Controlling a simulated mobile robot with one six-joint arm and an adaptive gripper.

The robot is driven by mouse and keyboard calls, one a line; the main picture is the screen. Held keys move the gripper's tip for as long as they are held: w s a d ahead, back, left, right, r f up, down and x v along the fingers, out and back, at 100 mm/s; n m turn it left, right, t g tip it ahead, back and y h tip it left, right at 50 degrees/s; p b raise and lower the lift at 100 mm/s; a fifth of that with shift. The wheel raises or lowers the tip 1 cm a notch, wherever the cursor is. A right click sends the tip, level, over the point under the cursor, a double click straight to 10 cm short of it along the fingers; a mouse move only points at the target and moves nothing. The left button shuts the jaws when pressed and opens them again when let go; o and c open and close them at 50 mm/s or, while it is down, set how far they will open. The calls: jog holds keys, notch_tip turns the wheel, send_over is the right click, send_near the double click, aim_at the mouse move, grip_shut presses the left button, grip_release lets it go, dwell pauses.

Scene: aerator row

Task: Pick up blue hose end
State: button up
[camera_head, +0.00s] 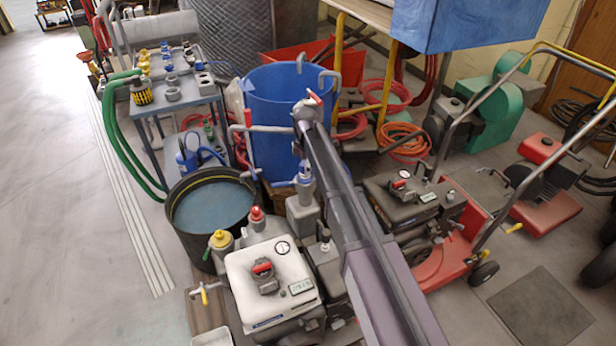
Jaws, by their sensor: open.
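My arm (375,235) reaches from the lower right up to the front of the large blue barrel, and I cannot make out gripper fingers at its far end. A pale fitting with blue parts (305,172) shows just left of the arm, above a grey block; I cannot tell if it is the blue hose end. A short blue hose (211,155) runs beside a small blue container (187,160) on the low shelf of the bench at left. Its end is too small to tell. Nothing held by me is visible.
A black tub of water (187,235), grey jugs with red (257,214) and yellow (220,239) caps and a white-topped machine (272,283) crowd the front. The blue barrel (265,120) stands behind. A red cart (450,250) is at right. The left floor (60,200) is clear.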

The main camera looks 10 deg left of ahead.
jog(key=shift+f+b, duration=0.65)
jog(key=shift+f, duration=0.3)
grip_shut()
